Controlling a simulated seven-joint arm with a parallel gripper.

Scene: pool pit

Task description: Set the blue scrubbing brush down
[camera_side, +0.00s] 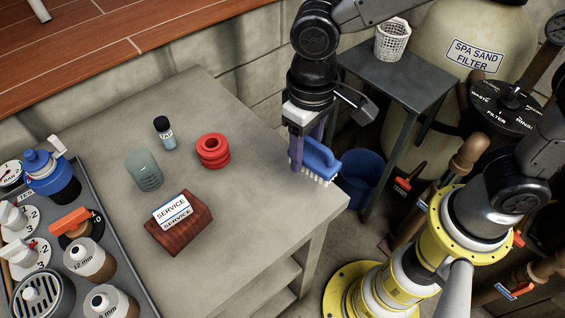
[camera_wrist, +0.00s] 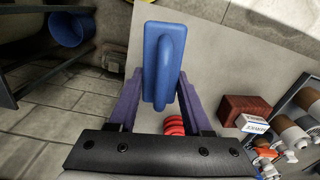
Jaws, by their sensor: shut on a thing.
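The blue scrubbing brush (camera_side: 318,158) is in my gripper (camera_side: 308,160), near the right edge of the grey table (camera_side: 255,225). Its pale bristles point down. In the side view I cannot tell whether the bristles touch the table or hang just above or past its edge. In the wrist view the brush (camera_wrist: 164,65) sits between the two purple fingers of my gripper (camera_wrist: 160,98), its handle facing the camera. The fingers are shut on it.
Red rings (camera_side: 213,150), a small capped bottle (camera_side: 165,132), a grey-green cup (camera_side: 145,170) and a wooden SERVICE block (camera_side: 180,225) stand left of the brush. A blue bucket (camera_side: 362,172) is on the floor beyond the table edge. The table's front right is clear.

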